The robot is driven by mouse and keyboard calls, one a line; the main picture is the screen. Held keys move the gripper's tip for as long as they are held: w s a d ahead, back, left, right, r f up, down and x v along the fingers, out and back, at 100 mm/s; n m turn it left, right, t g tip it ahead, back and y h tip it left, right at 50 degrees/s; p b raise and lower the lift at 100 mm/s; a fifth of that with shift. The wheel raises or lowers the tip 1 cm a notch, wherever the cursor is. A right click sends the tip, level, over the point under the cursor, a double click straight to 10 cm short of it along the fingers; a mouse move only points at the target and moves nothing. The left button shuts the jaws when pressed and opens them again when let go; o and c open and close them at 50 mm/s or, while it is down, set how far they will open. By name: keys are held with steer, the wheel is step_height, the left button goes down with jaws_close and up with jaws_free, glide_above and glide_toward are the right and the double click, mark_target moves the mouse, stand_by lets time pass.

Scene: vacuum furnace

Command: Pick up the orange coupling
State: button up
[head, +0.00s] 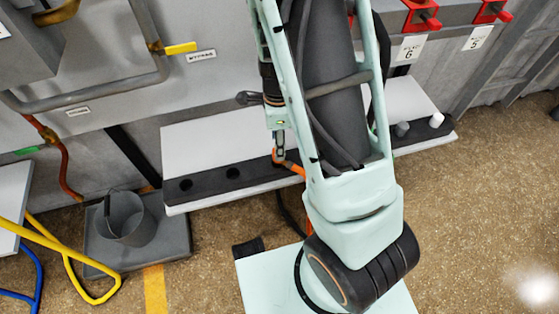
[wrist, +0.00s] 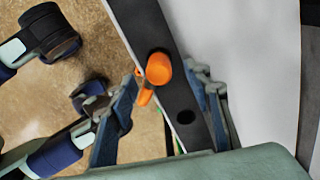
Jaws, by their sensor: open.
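The orange coupling (wrist: 158,68) is a short, bright cylinder at the dark strip along the edge of the white shelf. A smaller orange part (wrist: 145,96) shows just beside it, at the strip's edge. My gripper (wrist: 166,77) is open, with one finger on each side of the coupling in the wrist view. I cannot tell whether either finger touches it. In the head view, orange (head: 291,166) shows at the shelf's front edge below my gripper (head: 279,150), partly hidden by my arm.
The shelf (head: 215,145) has empty round holes in its dark strip (head: 208,183). Grey and white pieces (head: 436,120) stand at its right end. A grey bucket (head: 126,220) stands on a grey base at the left, near yellow tubing (head: 65,245). The furnace wall (head: 220,80) rises behind.

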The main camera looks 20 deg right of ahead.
mark_target(285, 163)
step_height(285, 163, down, 5)
steer(key=shift+s+d+r+b, duration=0.1)
steer(key=shift+r+b, duration=0.05)
steer(key=shift+b, duration=1.1)
steer(key=shift+r, duration=0.1)
jaws_close()
